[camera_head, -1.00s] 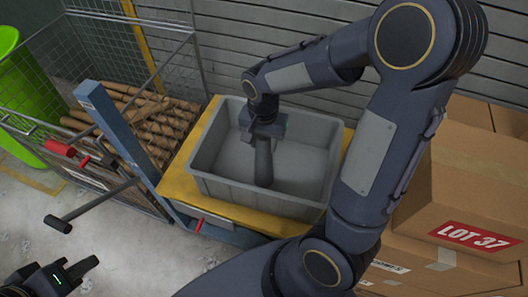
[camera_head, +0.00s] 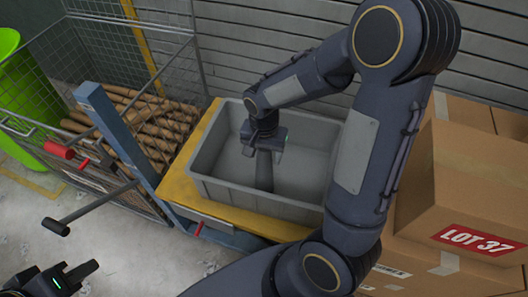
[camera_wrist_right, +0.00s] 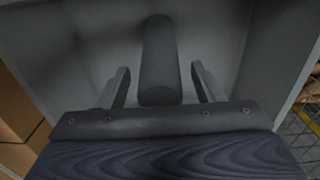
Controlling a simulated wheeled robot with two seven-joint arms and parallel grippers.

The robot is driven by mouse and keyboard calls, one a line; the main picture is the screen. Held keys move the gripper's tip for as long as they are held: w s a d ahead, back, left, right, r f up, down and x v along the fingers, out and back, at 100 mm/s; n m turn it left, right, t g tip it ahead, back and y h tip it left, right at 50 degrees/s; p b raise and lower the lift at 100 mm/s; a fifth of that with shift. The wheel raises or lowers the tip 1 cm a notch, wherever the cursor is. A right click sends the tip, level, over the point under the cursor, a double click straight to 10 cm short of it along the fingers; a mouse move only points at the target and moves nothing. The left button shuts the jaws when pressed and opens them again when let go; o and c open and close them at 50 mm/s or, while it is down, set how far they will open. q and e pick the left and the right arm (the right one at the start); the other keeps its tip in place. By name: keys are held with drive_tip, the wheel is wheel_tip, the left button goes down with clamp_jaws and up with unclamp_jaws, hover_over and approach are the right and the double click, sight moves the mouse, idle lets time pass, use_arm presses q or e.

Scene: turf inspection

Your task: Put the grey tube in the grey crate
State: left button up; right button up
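The grey tube (camera_head: 264,172) is a dark grey cylinder inside the grey crate (camera_head: 254,201). It points down below my right gripper (camera_head: 264,152). In the right wrist view the tube (camera_wrist_right: 158,62) lies between the two fingers of my right gripper (camera_wrist_right: 160,86), with a gap on each side, so the gripper is open. I cannot tell whether the tube's lower end touches the crate floor. My left gripper (camera_head: 82,270) is at the bottom left corner, far from the crate, partly cut off; its opening is unclear.
The crate stands on a yellow platform (camera_head: 182,188) with a blue post (camera_head: 122,138) at its left. A wire cage with brown rolls (camera_head: 150,122) is further left. Cardboard boxes (camera_head: 470,190) are stacked at right. A slatted wall (camera_head: 270,45) is behind.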

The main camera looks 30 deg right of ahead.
drive_tip(key=shift+r, duration=0.45)
wheel_tip(320, 180, up, 11)
drive_tip(key=shift+r+p, duration=0.1)
drive_tip(key=shift+p, duration=0.95)
drive_tip(key=s+a+r+n+t+y, duration=0.1)
drive_tip(key=s+r+n+t+y, duration=0.1)
drive_tip(key=s, duration=0.5)
drive_tip(key=s+a+r+n+t+y, duration=0.1)
drive_tip(key=s+a+r+n+t, duration=0.1)
drive_tip(key=s+n, duration=0.3)
drive_tip(key=shift+s+n+t+y, duration=0.35)
drive_tip(key=shift+s+t, duration=0.45)
drive_tip(key=shift+s, duration=0.4)
wheel_tip(320, 180, up, 4)
drive_tip(key=p, duration=0.4)
